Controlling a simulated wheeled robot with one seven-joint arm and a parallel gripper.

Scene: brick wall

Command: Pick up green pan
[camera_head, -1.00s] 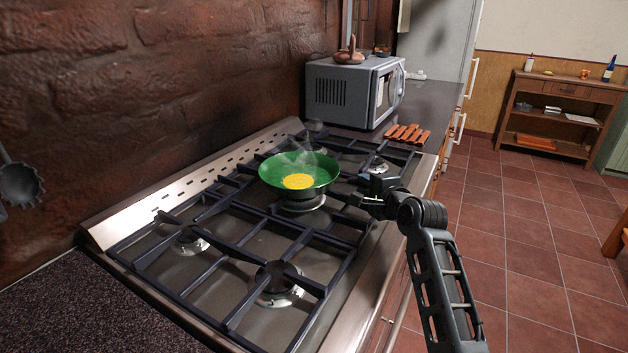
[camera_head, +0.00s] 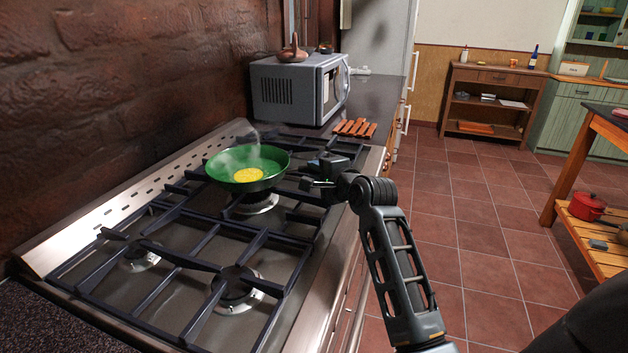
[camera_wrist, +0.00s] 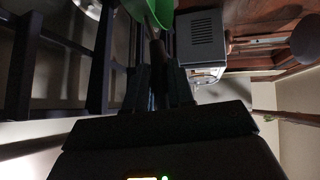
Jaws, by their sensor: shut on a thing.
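The green pan (camera_head: 222,166) is over the back part of the gas stove, with a yellow round thing (camera_head: 249,175) in it and faint steam above. In the head view it appears slightly above the burner grate; I cannot tell for sure whether it touches. My gripper (camera_head: 309,183) is at the pan's right side, shut on its handle. In the wrist view the dark handle (camera_wrist: 153,42) runs between the fingers (camera_wrist: 158,85) to the green pan (camera_wrist: 150,10) at the top. Most of the handle is hidden by the gripper in the head view.
The stove (camera_head: 175,300) has dark grates and several burners. A microwave (camera_head: 300,88) and a wooden trivet (camera_head: 355,128) are on the counter behind it. The tiled floor (camera_head: 460,215) to the right is open. A wooden table with a red pot (camera_head: 587,207) stands at far right.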

